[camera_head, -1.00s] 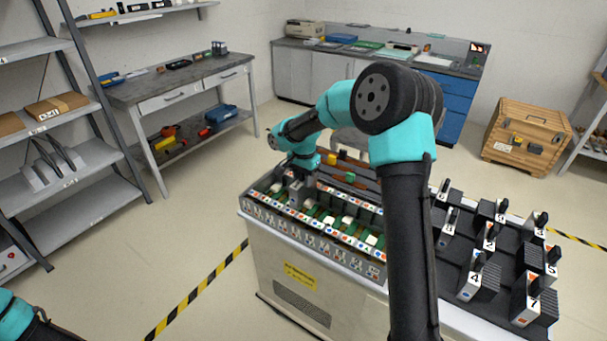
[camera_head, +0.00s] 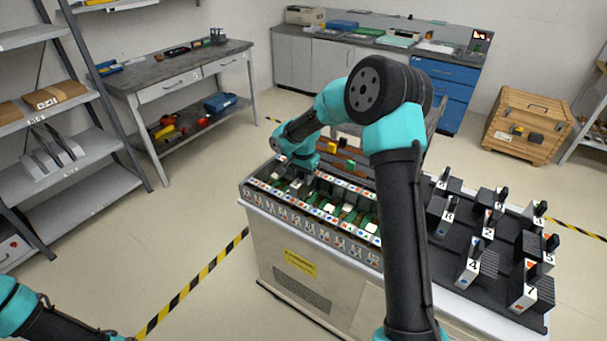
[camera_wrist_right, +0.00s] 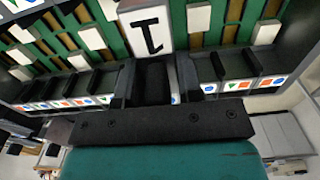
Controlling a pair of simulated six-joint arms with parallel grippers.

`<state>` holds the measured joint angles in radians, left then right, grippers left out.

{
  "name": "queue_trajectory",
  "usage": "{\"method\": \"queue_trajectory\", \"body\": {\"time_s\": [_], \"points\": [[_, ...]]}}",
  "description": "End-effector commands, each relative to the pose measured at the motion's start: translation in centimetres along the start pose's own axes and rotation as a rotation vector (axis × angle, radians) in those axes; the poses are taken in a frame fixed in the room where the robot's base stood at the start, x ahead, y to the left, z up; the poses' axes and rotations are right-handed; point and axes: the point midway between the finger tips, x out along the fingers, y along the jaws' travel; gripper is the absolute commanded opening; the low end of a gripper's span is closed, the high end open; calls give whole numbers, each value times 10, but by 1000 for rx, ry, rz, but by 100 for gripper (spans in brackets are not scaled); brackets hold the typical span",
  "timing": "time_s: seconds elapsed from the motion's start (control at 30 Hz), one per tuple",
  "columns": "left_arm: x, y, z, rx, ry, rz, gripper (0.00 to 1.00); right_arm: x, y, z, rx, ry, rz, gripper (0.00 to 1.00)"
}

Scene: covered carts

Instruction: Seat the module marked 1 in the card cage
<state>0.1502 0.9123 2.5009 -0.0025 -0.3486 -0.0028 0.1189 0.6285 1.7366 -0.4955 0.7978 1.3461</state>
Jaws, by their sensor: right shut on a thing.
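The card cage (camera_head: 330,237) is the open slotted rack on top of the covered cart, with marked labels along its front rail. My right gripper (camera_head: 296,176) is at the left part of the cage, reaching down into it. In the right wrist view it is the gripper (camera_wrist_right: 157,82) shut on the module marked 1 (camera_wrist_right: 145,32), whose white face shows a black 1. Green boards and white blocks of the cage lie beyond the module. Its lower end is hidden, so I cannot tell how deep it sits. My left gripper is out of view.
Several other numbered modules stand on the black rack (camera_head: 455,243) at the cart's right. A row of coloured-shape labels (camera_wrist_right: 250,84) runs along the cage's edge. My right arm hides part of the cage's right end. A grey shelf unit (camera_head: 75,165) stands at the left.

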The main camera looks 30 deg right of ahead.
Motion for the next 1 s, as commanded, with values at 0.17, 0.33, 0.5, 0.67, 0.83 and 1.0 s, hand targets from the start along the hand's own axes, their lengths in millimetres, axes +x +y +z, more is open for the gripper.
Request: {"method": "queue_trajectory", "body": {"time_s": [0.17,0.33,0.5,0.67,0.83,1.0], "points": [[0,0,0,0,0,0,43,0,0,0,0,1,-1,0],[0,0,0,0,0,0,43,0,0,0,0,1,-1,0],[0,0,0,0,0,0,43,1,0,0,0,1,-1,0],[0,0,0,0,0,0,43,3,0,0,0,1,-1,0],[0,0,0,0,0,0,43,3,0,0,0,1,-1,44],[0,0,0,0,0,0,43,3,0,0,0,0,-1,61]]}}
